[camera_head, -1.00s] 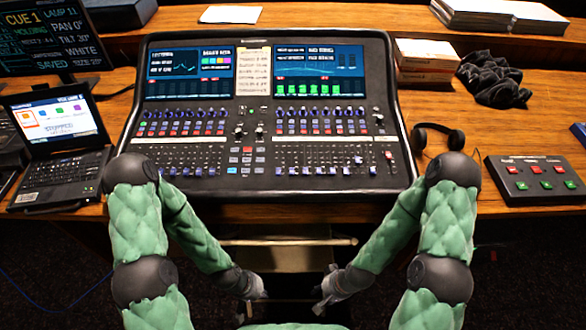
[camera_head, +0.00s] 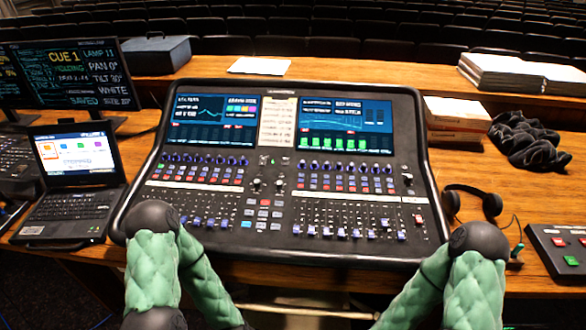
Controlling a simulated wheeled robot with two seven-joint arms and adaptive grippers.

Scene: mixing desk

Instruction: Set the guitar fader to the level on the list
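The mixing console (camera_head: 282,258) stands in the middle of the desk, with two lit screens along its top. A paper list (camera_head: 278,122) lies between the screens; its writing is too small to read. The left fader bank (camera_head: 195,210) and the right fader bank (camera_head: 350,220) run along the console's front. Their labels cannot be read, so I cannot tell which fader is the guitar one. My two green-sleeved arms come in at the lower left and lower right. Both grippers are below the picture's edge.
An open laptop (camera_head: 75,175) and dark monitors (camera_head: 85,75) stand at the left. Headphones (camera_head: 470,203), a button box (camera_head: 562,250), small boxes (camera_head: 455,115) and a black cloth (camera_head: 528,140) lie at the right. A white sheet (camera_head: 259,66) lies behind the console.

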